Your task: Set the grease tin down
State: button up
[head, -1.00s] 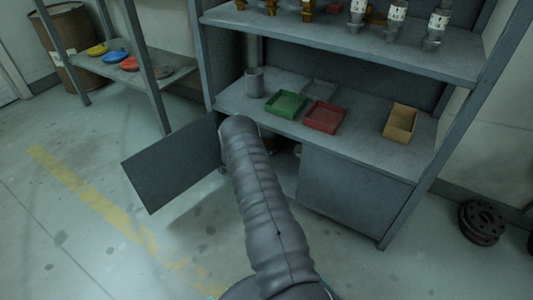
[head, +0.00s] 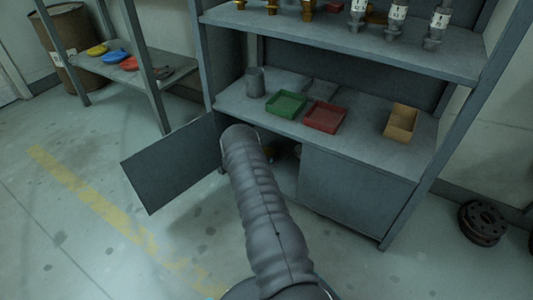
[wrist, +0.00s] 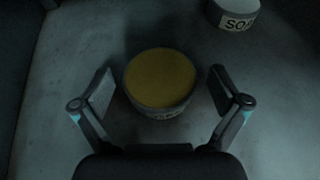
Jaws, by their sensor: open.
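In the wrist view a round tin (wrist: 160,80) with a yellow-brown top stands upright on a grey surface. Its label is dark and only partly readable, so I cannot be sure it is the grease tin. My gripper (wrist: 161,90) is open, with one finger on each side of the tin and a gap showing at both sides. In the head view my gripper is hidden; my arm reaches into the dark lower compartment of the cabinet (head: 357,180).
A second tin (wrist: 236,16), labelled "SOF...", stands at the upper right in the wrist view. The cabinet's left door (head: 172,165) hangs open. A green tray (head: 287,104), a red tray (head: 324,118) and a tan box (head: 400,123) sit on the shelf above.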

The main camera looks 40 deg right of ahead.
jog(key=shift+r, duration=0.2)
jog(key=p+v, duration=0.1)
jog(key=v, duration=1.1)
jog(key=shift+p, duration=0.3)
